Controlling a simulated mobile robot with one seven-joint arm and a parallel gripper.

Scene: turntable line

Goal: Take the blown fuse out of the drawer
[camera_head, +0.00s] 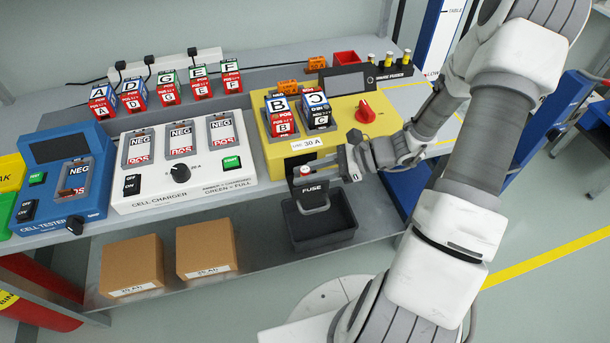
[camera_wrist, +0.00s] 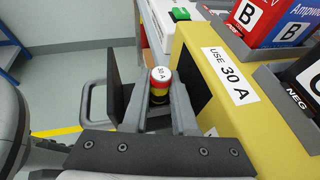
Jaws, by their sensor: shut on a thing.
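The fuse (camera_wrist: 161,84) has a white top marked 30 A, a red rim and a yellow and dark body. My gripper (camera_wrist: 158,98) is shut on it, with a finger on each side. The open fuse drawer (camera_wrist: 118,88) juts from the yellow unit; its front with a handle shows beside the fuse. In the head view the drawer front (camera_head: 312,189) reads FUSE, and the red-and-white fuse top (camera_head: 305,169) shows at my gripper (camera_head: 308,165), just above that front. The fuse's lower end is hidden, so I cannot tell whether it is still seated.
The yellow unit (camera_head: 280,158) holds cells B and C and has a red knob (camera_head: 365,111). A black bin (camera_head: 345,236) stands below the drawer. Several fuses (camera_head: 389,60) stand at the back right beside a red tray (camera_head: 346,57). The cell charger (camera_head: 212,190) is left.

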